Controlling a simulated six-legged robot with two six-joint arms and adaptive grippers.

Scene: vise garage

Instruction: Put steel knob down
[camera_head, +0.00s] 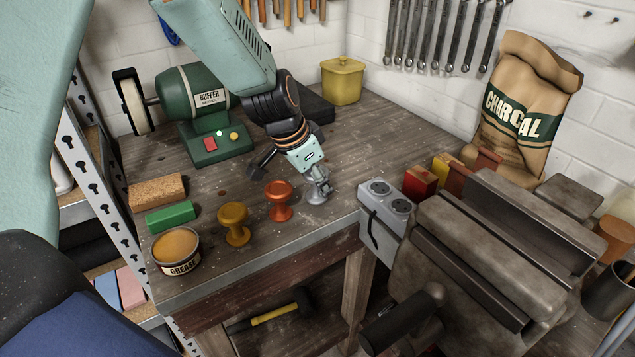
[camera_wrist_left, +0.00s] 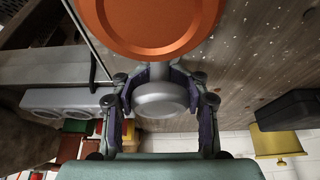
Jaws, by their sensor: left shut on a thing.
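The steel knob (camera_head: 317,194) is at the front part of the wooden bench (camera_head: 350,135), right of the orange knob (camera_head: 279,200). My left gripper (camera_head: 320,178) is shut on it from above and behind. In the left wrist view the steel knob (camera_wrist_left: 160,100) sits between the two fingers (camera_wrist_left: 162,88), with the orange knob (camera_wrist_left: 150,22) close beyond it. The steel knob's base is at or very near the bench top; I cannot tell whether it touches. A yellow-brown knob (camera_head: 234,223) stands left of the orange one. My right gripper is not in view.
A grease tin (camera_head: 177,250), green block (camera_head: 171,217) and tan brick (camera_head: 157,191) line the bench's left side. A green buffer (camera_head: 195,105) stands behind. A grey socket box (camera_head: 386,207) and large vise (camera_head: 490,250) are to the right.

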